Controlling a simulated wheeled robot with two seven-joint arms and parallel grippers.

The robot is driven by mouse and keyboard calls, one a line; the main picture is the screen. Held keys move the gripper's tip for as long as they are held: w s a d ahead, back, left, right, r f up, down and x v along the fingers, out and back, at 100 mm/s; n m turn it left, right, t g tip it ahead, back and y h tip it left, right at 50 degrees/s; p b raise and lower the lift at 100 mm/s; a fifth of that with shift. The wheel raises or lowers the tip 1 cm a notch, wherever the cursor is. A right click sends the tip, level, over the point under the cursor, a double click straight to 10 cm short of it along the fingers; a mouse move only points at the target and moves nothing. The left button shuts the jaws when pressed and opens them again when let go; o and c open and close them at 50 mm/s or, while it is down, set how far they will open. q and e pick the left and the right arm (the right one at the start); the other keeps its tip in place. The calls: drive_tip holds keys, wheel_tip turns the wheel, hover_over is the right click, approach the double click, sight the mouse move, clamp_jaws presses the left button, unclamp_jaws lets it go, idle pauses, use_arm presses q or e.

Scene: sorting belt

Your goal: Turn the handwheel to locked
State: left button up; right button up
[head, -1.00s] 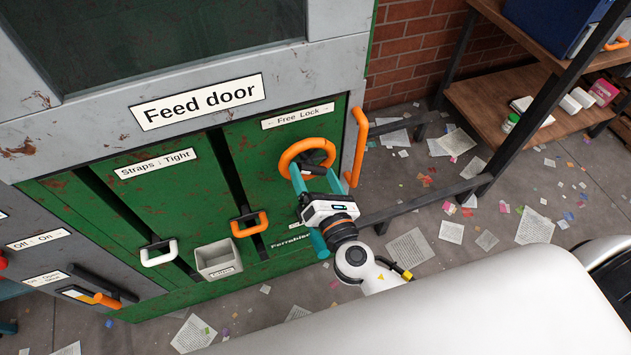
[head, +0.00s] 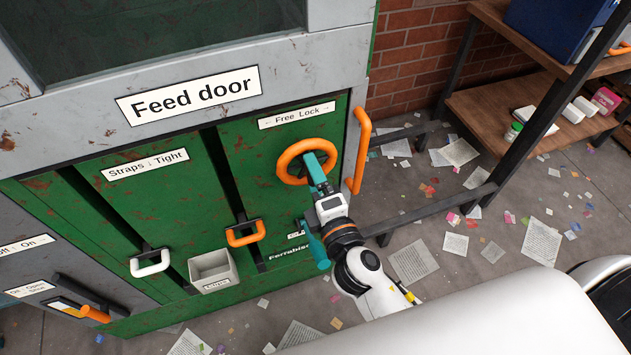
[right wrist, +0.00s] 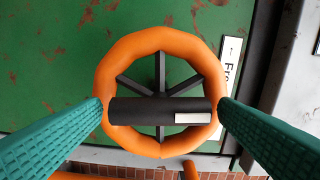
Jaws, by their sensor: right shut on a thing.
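The handwheel (head: 291,154) is an orange ring on the green door panel, below a "← Free Lock →" label (head: 297,115). In the right wrist view the handwheel (right wrist: 160,39) fills the middle, with black spokes and a black bar (right wrist: 140,111) bearing a white mark across its hub. My right gripper (right wrist: 161,108) is shut on the handwheel, one teal finger against each opposite side of the rim. In the head view my right gripper (head: 311,168) covers part of the wheel. The label's "Free" end (right wrist: 230,65) shows to the right. My left gripper is out of view.
An orange upright handle (head: 362,150) stands close right of the wheel. An orange strap handle (head: 246,234), a white one (head: 150,264) and a grey bin (head: 213,270) sit lower left. A dark rail (head: 430,212) and wooden shelf (head: 520,105) are at right. Paper scraps litter the floor.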

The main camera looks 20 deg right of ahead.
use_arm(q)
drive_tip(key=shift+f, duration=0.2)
use_arm(e)
drive_tip(key=shift+m, duration=0.6)
drive_tip(key=o, duration=0.9)
drive_tip(key=shift+c, duration=0.2)
